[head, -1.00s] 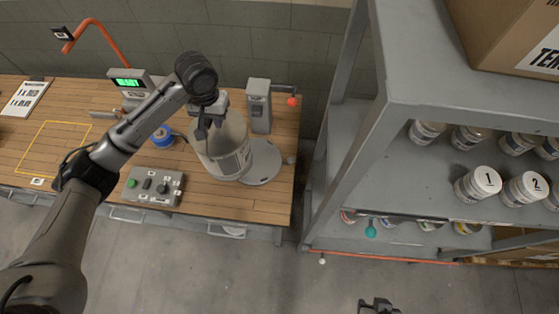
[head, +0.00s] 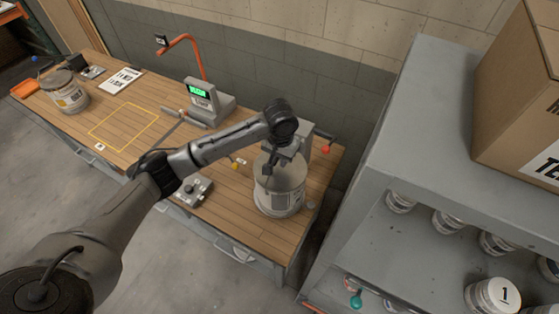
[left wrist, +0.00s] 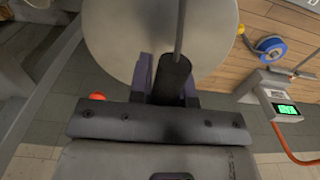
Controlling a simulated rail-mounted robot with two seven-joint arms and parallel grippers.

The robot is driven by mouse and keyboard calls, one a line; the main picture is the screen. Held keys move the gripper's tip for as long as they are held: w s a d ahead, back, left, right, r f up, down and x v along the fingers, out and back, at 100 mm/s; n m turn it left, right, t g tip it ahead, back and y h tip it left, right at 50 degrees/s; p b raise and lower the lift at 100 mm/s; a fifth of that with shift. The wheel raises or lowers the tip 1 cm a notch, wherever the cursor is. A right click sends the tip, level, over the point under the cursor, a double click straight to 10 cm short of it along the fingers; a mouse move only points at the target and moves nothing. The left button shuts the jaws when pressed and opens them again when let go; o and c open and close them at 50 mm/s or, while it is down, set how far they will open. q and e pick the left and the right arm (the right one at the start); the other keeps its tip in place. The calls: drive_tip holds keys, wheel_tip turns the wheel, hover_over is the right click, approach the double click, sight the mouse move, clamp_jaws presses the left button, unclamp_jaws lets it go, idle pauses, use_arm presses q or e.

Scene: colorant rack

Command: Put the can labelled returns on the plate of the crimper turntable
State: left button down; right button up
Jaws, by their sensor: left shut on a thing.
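A pale grey can (head: 279,197) with a grey label stands out at the right end of the bench; its label text is too small to read. My left gripper (head: 270,166) is above its lid, shut on the dark grip of its wire handle (left wrist: 173,78). The round lid (left wrist: 150,35) fills the upper middle of the left wrist view. The can covers the turntable plate, so I cannot tell whether it touches it. The grey crimper post (head: 304,147), with a red-knobbed lever (head: 326,149), is just behind the can. My right gripper is out of view.
Another can (head: 66,92) with a yellow label stands at the bench's far left, beyond a yellow outlined square (head: 123,127). A scale (head: 208,103) with a green display and a button box (head: 193,192) are left of the can. A grey shelf rack (head: 411,125) rises at right.

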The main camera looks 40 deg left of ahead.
use_arm(q)
drive_tip(key=w+a+f, duration=0.1)
drive_tip(key=w+a, duration=0.1)
drive_tip(key=w+a+f, duration=0.1)
drive_tip(key=w+f, duration=0.1)
drive_tip(key=shift+a+f, duration=0.15)
drive_tip(key=shift+a, duration=0.25)
drive_tip(key=shift+f+p, duration=0.45)
drive_tip(key=shift+f, duration=1.55)
drive_tip(key=c, duration=1.1)
unclamp_jaws()
drive_tip(key=shift+f, duration=0.15)
drive_tip(key=shift+o, duration=0.2)
